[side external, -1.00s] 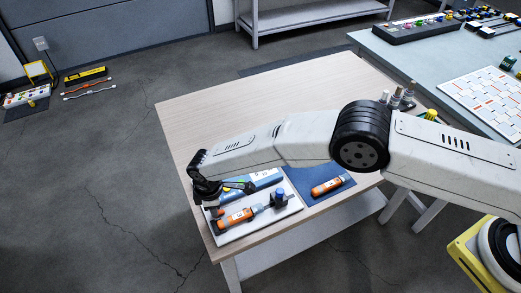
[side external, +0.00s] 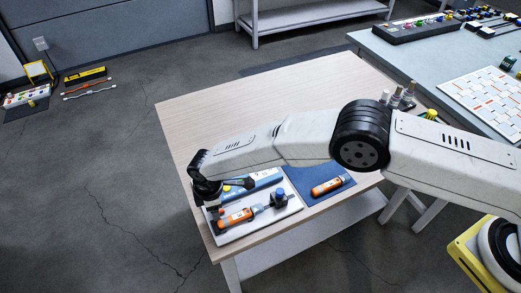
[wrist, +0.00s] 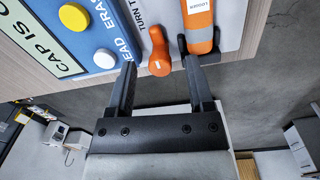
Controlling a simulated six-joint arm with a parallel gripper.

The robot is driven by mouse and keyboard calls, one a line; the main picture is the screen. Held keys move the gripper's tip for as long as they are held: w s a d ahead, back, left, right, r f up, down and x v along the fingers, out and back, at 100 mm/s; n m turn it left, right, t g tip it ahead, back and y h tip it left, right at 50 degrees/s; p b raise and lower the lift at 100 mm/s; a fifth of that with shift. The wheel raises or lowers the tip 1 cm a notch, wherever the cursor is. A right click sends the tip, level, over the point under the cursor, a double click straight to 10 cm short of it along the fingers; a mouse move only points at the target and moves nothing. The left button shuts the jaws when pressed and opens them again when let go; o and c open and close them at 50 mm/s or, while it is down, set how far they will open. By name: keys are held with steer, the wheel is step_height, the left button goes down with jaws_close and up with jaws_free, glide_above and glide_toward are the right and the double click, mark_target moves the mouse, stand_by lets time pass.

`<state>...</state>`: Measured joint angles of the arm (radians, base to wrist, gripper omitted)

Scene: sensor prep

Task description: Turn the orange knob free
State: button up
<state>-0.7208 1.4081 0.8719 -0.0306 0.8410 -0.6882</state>
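The orange knob (wrist: 158,52) stands on the white board beside the lettering "TURN T" in the wrist view. An orange and white logger (wrist: 198,18) lies just right of it; it also shows in the side view (side external: 237,217). My gripper (wrist: 161,64) is open, with one finger on each side of the knob's near end. I cannot tell whether either finger touches the knob. In the side view my gripper (side external: 212,204) is over the board's left end and mostly hides the knob.
A blue panel with a yellow button (wrist: 101,14) and a white button (wrist: 104,58) lies left of the knob. A blue clamp-like post (side external: 279,198) stands at the logger's far end. A second orange logger (side external: 327,187) lies on a blue mat (side external: 309,179). The wooden table's (side external: 240,103) back is clear.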

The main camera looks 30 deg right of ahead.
steer(key=shift+r, duration=0.15)
steer(key=shift+s+r, duration=0.1)
steer(key=shift+r, duration=3.7)
steer(key=shift+w+d+r, duration=0.2)
steer(key=shift+d+r, duration=0.05)
steer(key=shift+d, duration=0.15)
steer(key=s+d+r+m+t, duration=0.1)
steer(key=d+r+m, duration=0.4)
steer(key=d, duration=0.7)
steer(key=d+r+m, duration=0.4)
steer(key=d+r, duration=0.3)
steer(key=d, duration=0.4)
steer(key=s+d+r+m+t, duration=0.1)
steer(key=s+d+m, duration=0.6)
steer(key=s+d, duration=0.8)
steer(key=shift+s+d+r, duration=0.25)
steer(key=shift+s+r, duration=0.45)
steer(key=shift+r, duration=0.05)
